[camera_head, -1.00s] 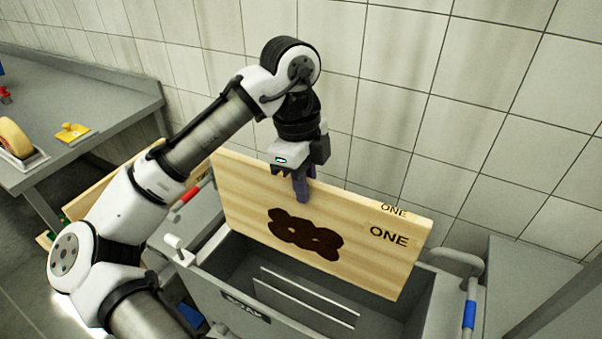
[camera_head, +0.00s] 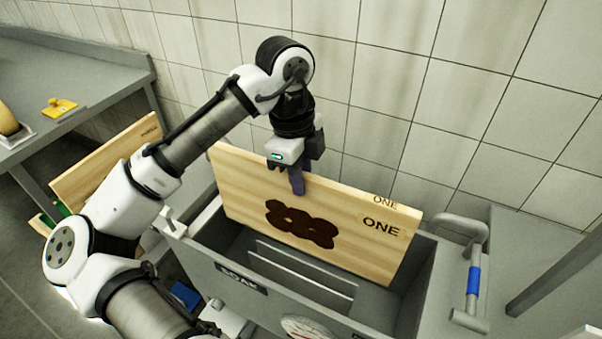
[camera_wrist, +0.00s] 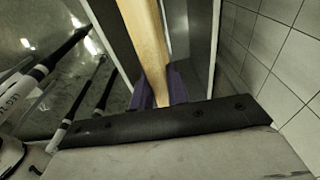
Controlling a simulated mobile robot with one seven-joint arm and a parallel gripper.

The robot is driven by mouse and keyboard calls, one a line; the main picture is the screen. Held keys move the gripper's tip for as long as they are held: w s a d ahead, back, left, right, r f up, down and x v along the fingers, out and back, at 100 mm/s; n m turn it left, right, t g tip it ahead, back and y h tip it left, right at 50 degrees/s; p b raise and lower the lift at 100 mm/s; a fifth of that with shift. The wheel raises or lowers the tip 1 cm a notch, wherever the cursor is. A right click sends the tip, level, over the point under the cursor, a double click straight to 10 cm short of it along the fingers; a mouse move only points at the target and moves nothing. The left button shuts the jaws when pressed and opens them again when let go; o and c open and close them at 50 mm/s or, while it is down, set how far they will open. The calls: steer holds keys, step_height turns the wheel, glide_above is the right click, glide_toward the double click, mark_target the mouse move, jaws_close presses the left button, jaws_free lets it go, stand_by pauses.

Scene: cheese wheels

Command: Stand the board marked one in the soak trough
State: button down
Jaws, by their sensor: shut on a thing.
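The board marked ONE (camera_head: 345,228) is pale wood with a dark brown stain on its face. My gripper (camera_head: 297,183) is shut on its top edge from above. In the wrist view the board's edge (camera_wrist: 146,45) runs between the purple fingers (camera_wrist: 160,86). The board stands on edge, its top sloping down to the right in the head view. It is over the grey soak trough (camera_head: 244,277), its lower part within the trough's opening behind the thin divider plates (camera_head: 300,268). I cannot tell whether its bottom edge touches the trough.
Another wooden board (camera_head: 105,162) with lettering stands to the left, partly behind my arm. A grey table (camera_head: 85,75) at the back left holds a yellow block (camera_head: 60,107) and a cheese wheel (camera_head: 8,118). A tiled wall rises close behind the trough.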

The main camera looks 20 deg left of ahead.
mark_target(301, 223)
steer(key=shift+f+b, duration=6.1)
steer(key=shift+f, duration=0.8)
step_height(301, 223, down, 11)
steer(key=b, duration=0.6)
steer(key=shift+r, duration=0.1)
steer(key=c, duration=1.3)
jaws_free()
